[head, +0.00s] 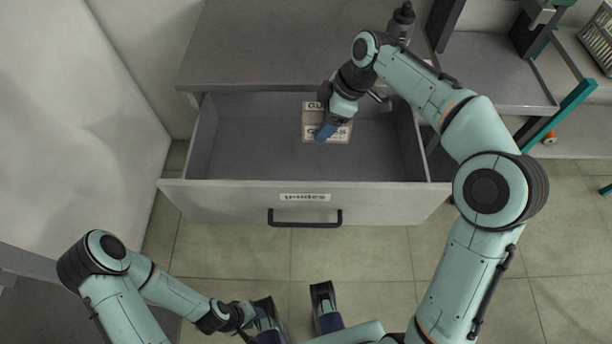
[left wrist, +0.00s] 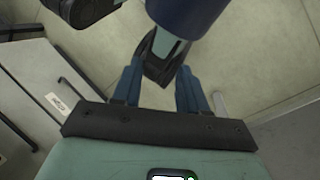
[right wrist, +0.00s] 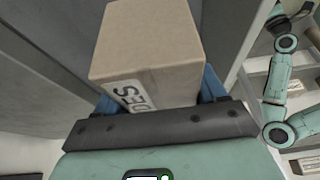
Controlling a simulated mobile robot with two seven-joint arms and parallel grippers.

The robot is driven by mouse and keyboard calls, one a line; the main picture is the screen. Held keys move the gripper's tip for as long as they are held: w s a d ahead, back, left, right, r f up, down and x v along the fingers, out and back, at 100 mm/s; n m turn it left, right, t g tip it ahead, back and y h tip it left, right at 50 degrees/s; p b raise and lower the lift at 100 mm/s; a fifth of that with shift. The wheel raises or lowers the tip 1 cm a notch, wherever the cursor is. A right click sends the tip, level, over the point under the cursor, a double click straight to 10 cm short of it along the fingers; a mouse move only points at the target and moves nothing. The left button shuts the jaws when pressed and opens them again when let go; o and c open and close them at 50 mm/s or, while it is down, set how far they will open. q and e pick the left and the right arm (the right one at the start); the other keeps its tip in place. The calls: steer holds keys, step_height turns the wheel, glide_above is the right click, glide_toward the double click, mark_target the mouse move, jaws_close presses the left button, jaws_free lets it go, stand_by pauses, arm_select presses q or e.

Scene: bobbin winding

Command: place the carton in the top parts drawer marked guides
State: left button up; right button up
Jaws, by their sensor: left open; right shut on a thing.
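The top parts drawer (head: 245,130) stands open in the head view. Its front carries a label (head: 305,197) reading "guides" and a black handle. The brown carton (head: 312,118) with white "GUIDES" labels is inside the drawer's outline, right of its middle. My right gripper (head: 329,130) is shut on the carton from above and hides part of it. The carton (right wrist: 148,50) fills the space between the blue fingers in the right wrist view. I cannot tell whether it touches the drawer floor. My left gripper (left wrist: 158,95) is open and empty, low in the head view, away from the drawer.
A grey worktop (head: 290,45) lies behind the open drawer. A dark bottle-like object (head: 402,20) stands at its back right. A lower shelf and a teal frame (head: 565,110) are at the right. The tiled floor (head: 350,255) before the drawer is clear.

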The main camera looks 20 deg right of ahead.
steer(key=f, duration=0.1)
steer(key=w+d+f, duration=0.1)
steer(key=f, duration=0.1)
steer(key=w+d+f, duration=0.1)
steer(key=f, duration=0.1)
steer(key=shift+w+b, duration=0.1)
steer(key=shift+b, duration=0.3)
step_height(320, 180, down, 19)
steer(key=b, duration=0.3)
arm_select(q)
steer(key=shift+t, duration=0.5)
steer(key=f, duration=0.1)
steer(key=w+f, duration=0.2)
steer(key=f, duration=0.1)
steer(key=shift+w+a, duration=0.25)
steer(key=shift+a, duration=0.05)
arm_select(e)
steer(key=shift+f, duration=0.1)
steer(key=shift+f, duration=0.2)
steer(key=o, duration=1.1)
arm_select(q)
steer(key=shift+w+a+f, duration=0.1)
steer(key=shift+w+f, duration=0.05)
arm_select(e)
steer(key=shift+o, duration=0.2)
